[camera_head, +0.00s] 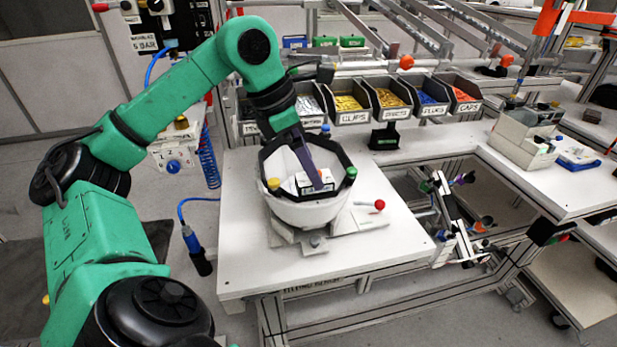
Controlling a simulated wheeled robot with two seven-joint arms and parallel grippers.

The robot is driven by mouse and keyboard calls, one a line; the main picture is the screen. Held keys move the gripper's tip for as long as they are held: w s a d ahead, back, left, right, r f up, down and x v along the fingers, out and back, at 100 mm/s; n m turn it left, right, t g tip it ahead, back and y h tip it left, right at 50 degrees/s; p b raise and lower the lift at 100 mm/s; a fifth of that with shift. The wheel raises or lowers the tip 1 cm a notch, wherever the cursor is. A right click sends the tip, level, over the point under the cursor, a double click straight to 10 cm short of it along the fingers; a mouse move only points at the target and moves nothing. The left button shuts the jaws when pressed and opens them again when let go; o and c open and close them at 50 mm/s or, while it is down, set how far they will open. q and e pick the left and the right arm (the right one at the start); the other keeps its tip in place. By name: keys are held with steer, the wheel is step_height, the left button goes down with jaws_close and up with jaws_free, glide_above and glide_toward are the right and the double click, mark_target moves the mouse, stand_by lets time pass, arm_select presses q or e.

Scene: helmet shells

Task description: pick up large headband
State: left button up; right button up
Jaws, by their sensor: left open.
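A white helmet shell (303,212) sits in a fixture on the white table, open side up. A black angular band (343,158) runs around its rim; I take it for the large headband, but cannot tell how it is seated. My left gripper (314,184) is open and reaches down inside the shell, within the ring of the band. A small white block-like part shows by its fingertips; I cannot tell whether it touches them. My right gripper is not in view.
Labelled bins (387,99) with small coloured parts line the table's back edge. The fixture has a red-knobbed lever (379,205) on its right. The white table (245,262) is clear at the front. A rack of metal arms (450,215) stands to the right.

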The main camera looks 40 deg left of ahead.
arm_select(q)
steer(key=x, duration=0.4)
steer(key=shift+s+d, duration=0.15)
steer(key=shift+s, duration=0.1)
steer(key=shift+w+f, duration=0.15)
jaws_close()
